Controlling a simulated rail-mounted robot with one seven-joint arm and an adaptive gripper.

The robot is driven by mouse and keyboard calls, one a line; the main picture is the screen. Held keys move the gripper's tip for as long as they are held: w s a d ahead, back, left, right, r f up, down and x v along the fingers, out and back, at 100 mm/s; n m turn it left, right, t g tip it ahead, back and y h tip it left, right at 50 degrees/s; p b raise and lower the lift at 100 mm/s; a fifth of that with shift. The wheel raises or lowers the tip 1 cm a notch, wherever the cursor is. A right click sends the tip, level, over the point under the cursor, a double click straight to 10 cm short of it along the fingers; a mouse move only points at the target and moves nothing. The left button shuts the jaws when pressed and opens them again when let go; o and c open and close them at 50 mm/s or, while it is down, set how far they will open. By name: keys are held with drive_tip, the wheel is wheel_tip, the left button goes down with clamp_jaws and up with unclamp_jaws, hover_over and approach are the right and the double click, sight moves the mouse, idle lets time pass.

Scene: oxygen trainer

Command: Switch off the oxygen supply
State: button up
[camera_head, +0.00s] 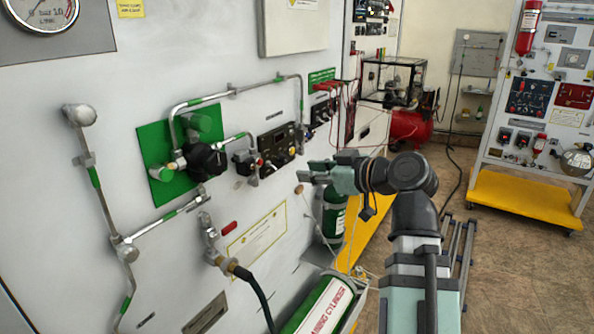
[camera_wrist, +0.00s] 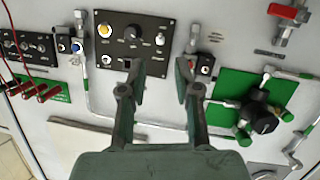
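The oxygen panel (camera_head: 120,220) is a white upright board with metal pipes banded in green. A black control box (camera_head: 278,146) with several knobs sits on it; in the wrist view this box (camera_wrist: 132,45) is ahead of the fingers, upside down. A black regulator (camera_head: 206,160) is on a green plate (camera_head: 153,141). A red-handled valve (camera_head: 229,228) is below it, with a hose; its red handle shows top right in the wrist view (camera_wrist: 287,12). My gripper (camera_head: 308,172) is in front of the panel, right of the control box. Its fingers (camera_wrist: 158,85) are open and empty, apart from the knobs.
A green cylinder (camera_head: 325,308) lies low by the panel, and another stands upright (camera_head: 334,215) behind my arm. Red plugs with cables (camera_head: 325,86) stick out right of the control box. A second panel on a yellow base (camera_head: 525,193) stands at the right.

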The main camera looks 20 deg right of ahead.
drive_tip(key=shift+v, duration=1.35)
